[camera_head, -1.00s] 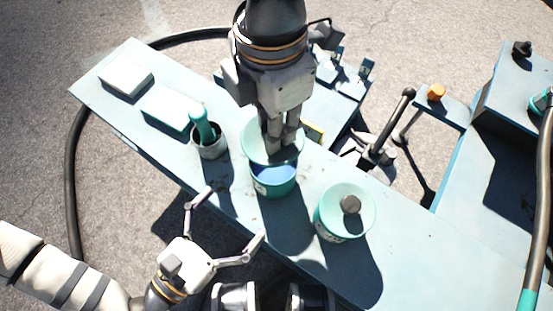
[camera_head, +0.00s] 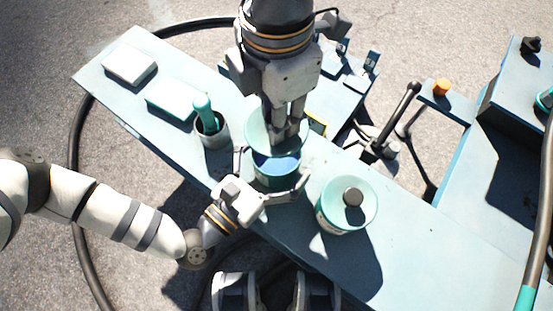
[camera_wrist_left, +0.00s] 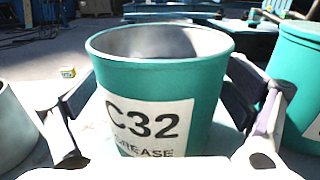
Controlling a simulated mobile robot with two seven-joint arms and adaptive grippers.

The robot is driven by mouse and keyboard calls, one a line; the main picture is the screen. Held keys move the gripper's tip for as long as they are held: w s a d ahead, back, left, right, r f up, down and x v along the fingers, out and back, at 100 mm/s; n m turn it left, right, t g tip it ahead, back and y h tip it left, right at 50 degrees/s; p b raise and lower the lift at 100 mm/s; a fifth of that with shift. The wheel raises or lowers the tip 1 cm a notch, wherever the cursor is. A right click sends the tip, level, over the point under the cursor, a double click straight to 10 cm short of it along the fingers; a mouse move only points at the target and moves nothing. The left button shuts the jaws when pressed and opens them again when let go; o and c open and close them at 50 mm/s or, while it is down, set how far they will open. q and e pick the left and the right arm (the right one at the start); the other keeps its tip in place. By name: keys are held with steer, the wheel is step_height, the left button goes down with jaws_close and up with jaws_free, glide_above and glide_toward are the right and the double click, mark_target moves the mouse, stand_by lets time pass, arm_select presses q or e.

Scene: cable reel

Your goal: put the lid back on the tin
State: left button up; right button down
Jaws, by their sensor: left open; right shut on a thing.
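The open teal tin (camera_head: 272,183) stands on the bench with blue contents showing. In the left wrist view the tin (camera_wrist_left: 205,100) carries a "C32 GREASE" label and its rim is uncovered. The pale teal lid (camera_head: 255,132) is above the tin, partly overlapping its far side in the head view. My right gripper (camera_head: 283,132) is shut on the lid from above; its fingers hide the grip point. My left gripper (camera_head: 272,163) is open, with one finger on each side of the tin. I cannot tell whether the fingers touch it.
A second, lidded tin (camera_head: 335,215) with a dark knob stands close on the right. A grey cup (camera_head: 214,137) holding a teal-handled tool is on the left. A teal box (camera_head: 172,99) and a white box (camera_head: 130,65) lie farther left. The bench's right front is clear.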

arm_select(q)
steer(key=c, duration=1.8)
arm_select(e)
steer(key=shift+f, duration=2.55)
steer(key=shift+f, duration=0.1)
steer(key=shift+f, duration=0.8)
steer(key=shift+f, duration=0.6)
steer(key=c, duration=1.2)
jaws_free()
steer(key=shift+c, duration=0.2)
